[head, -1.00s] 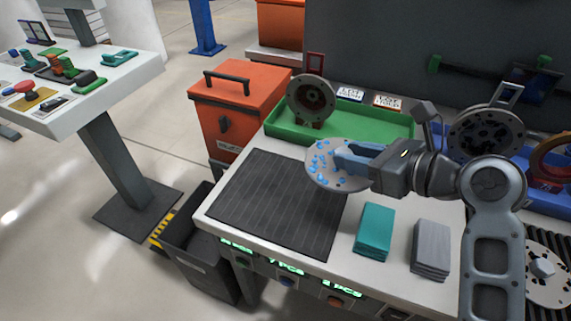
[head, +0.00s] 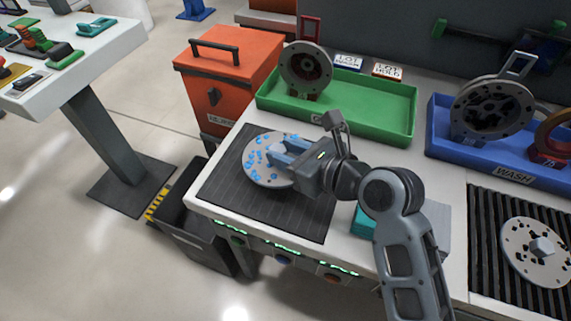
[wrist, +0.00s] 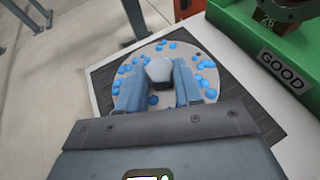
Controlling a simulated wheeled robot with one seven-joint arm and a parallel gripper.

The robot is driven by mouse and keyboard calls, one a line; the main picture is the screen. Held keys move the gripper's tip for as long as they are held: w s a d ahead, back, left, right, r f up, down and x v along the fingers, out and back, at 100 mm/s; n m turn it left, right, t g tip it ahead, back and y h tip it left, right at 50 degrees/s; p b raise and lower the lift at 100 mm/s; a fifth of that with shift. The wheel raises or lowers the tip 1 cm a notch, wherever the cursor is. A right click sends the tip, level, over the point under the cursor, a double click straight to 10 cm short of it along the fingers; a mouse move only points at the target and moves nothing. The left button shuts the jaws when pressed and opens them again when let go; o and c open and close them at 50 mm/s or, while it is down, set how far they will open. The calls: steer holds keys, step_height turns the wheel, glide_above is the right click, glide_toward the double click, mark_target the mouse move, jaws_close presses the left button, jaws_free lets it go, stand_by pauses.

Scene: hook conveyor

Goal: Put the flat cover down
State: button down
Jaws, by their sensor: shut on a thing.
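The flat cover (head: 259,172) is a round grey disc with several blue spots on its face. My gripper (head: 284,157) is shut on the cover's raised middle knob. In the wrist view the pale knob (wrist: 159,69) sits between my two fingers, and the disc (wrist: 203,53) spreads out around them. The cover is over the dark ribbed mat (head: 290,221) on the white table. I cannot tell whether it touches the mat or hangs just above it. My fingers hide part of the disc.
A green GOOD tray (head: 385,129) holding a round flanged part (head: 306,69) stands behind the mat. A blue WASH tray (head: 440,158) is at right. Another spotted disc (head: 535,252) lies on a dark grate. Teal and grey cloths are partly behind my arm.

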steer(key=shift+a+f, duration=0.15)
steer(key=shift+f, duration=1.85)
steer(key=c, duration=0.8)
jaws_free()
steer(key=shift+f, duration=0.2)
steer(key=shift+o, duration=0.2)
steer(key=shift+r+b, duration=0.1)
steer(key=shift+b, duration=0.2)
steer(key=shift+s+r, duration=0.1)
steer(key=shift+s, duration=0.05)
steer(key=v, duration=1.2)
steer(key=shift+p, duration=0.3)
